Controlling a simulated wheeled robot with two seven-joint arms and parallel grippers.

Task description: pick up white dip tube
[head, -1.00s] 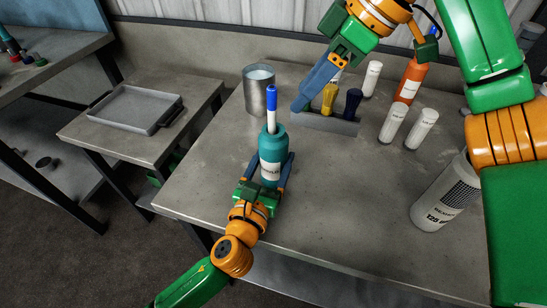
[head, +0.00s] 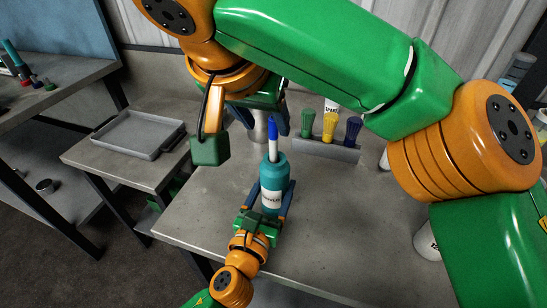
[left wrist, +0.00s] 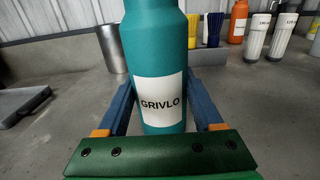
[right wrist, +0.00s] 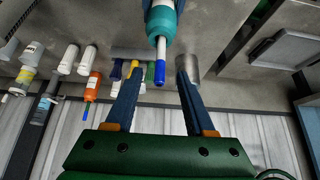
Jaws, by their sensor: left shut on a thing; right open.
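A teal bottle (head: 273,183) stands upright on the table, and my left gripper (head: 265,203) is shut around its lower body. The left wrist view shows the bottle's label (left wrist: 162,102) reading GRIVLO. A white tube (head: 272,149) with a blue end sticks up from the bottle's mouth; it looks like the white dip tube. My right gripper (head: 263,122) is open and empty, behind the tube in the head view. In the right wrist view, the blue end (right wrist: 159,73) shows between the open fingers (right wrist: 158,80), with no contact visible.
A metal cup (head: 259,130) stands behind the bottle, partly hidden by my right gripper. A grey rack (head: 325,149) holds green, yellow and dark blue handled items. White bottles and an orange bottle (right wrist: 92,85) stand beyond. A grey tray (head: 138,134) lies on the side table.

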